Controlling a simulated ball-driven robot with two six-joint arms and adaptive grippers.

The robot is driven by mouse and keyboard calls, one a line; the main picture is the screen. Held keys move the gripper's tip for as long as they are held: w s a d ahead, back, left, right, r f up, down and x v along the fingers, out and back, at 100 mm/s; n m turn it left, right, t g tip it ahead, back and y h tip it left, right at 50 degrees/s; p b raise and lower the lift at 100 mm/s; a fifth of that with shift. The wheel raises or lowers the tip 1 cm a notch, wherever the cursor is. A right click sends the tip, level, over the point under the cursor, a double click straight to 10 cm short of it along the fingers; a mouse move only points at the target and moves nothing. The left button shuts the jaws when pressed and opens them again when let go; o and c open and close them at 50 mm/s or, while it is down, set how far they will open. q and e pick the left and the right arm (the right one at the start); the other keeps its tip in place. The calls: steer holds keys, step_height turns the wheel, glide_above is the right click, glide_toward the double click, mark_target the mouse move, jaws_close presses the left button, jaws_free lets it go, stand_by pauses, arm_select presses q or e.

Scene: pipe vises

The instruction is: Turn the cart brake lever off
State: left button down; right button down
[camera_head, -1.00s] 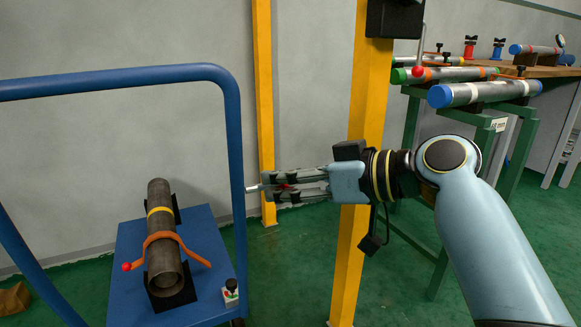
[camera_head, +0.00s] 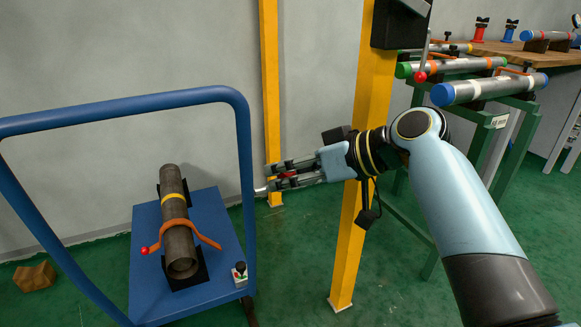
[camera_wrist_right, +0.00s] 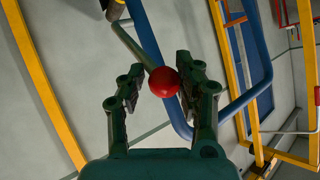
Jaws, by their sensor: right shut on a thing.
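The blue cart (camera_head: 243,150) stands at the left with its tall tubular handle frame. The brake lever (camera_wrist_right: 130,45) shows in the wrist view as a thin bar beside the blue tube, ending in a red ball knob (camera_wrist_right: 164,82). My right gripper (camera_head: 283,178) is at the right side of the cart handle, shut on the red knob. In the head view only a little red shows between its fingers, and a short pale rod (camera_head: 261,190) runs from them towards the blue tube. The lever's pivot is not clear. My left gripper is not in view.
A grey pipe (camera_head: 177,220) in an orange-handled vise and a small button box (camera_head: 240,274) sit on the cart deck. A yellow post (camera_head: 346,262) stands behind my right arm. A green stand (camera_head: 481,148) with pipes is at the right. A brown block (camera_head: 34,277) lies at left.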

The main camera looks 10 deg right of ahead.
steer(key=shift+s+a, duration=0.15)
steer(key=shift+a, duration=0.15)
steer(key=c, duration=1)
jaws_free()
steer(key=shift+a+r, duration=0.1)
steer(key=shift+a, duration=0.1)
steer(key=shift+d, duration=0.15)
steer(key=shift+d+r, duration=0.1)
steer(key=shift+d, duration=0.15)
steer(key=v, duration=1.1)
steer(key=shift+s+d+r, duration=0.1)
steer(key=shift+r, duration=0.1)
